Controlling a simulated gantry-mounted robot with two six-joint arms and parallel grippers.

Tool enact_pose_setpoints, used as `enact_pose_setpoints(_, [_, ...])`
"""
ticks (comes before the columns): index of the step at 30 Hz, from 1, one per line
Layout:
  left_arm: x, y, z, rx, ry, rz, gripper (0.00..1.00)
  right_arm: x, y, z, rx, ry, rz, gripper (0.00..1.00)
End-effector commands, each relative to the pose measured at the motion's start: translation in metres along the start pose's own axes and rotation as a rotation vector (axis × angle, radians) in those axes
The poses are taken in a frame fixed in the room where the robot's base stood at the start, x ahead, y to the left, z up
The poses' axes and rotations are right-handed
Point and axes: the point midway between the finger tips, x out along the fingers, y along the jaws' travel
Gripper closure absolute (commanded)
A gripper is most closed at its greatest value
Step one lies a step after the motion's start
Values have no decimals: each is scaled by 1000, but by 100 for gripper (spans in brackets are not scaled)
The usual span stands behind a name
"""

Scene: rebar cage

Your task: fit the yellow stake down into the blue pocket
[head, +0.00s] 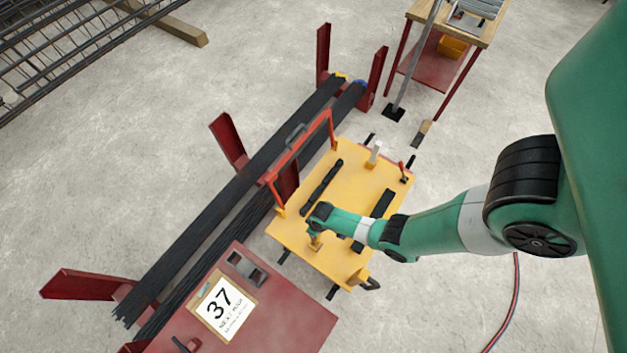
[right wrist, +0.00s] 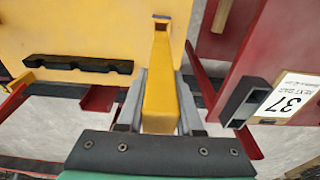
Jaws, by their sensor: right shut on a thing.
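My right gripper (head: 314,238) is over the near left part of the yellow cart top. In the right wrist view, its grey fingers (right wrist: 160,100) are shut on the yellow stake (right wrist: 160,75), which points away from the camera. In the head view only a short piece of the stake (head: 315,244) shows below the gripper. I cannot tell whether its far end touches the cart top. A small blue part (head: 361,84) shows at the far end of the dark bars, beside a red post; I cannot tell whether it is the pocket. My left gripper is not in view.
The yellow cart (head: 343,180) carries dark notched racks, a pale upright block (head: 374,153) and a red rail (head: 300,160). Long dark bars (head: 235,180) lie between red posts at left. A red table (head: 285,320) with a "37" card (head: 222,303) stands in front.

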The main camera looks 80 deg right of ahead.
Motion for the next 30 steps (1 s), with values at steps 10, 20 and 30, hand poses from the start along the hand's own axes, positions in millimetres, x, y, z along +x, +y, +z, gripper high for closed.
enact_pose_setpoints(10, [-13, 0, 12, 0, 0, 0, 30, 18, 0, 2, 0, 1, 0, 100])
enact_pose_setpoints(20, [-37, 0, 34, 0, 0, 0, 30, 52, 0, 6, 0, 1, 0, 100])
enact_pose_setpoints(30, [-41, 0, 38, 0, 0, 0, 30, 57, 0, 6, 0, 2, 0, 100])
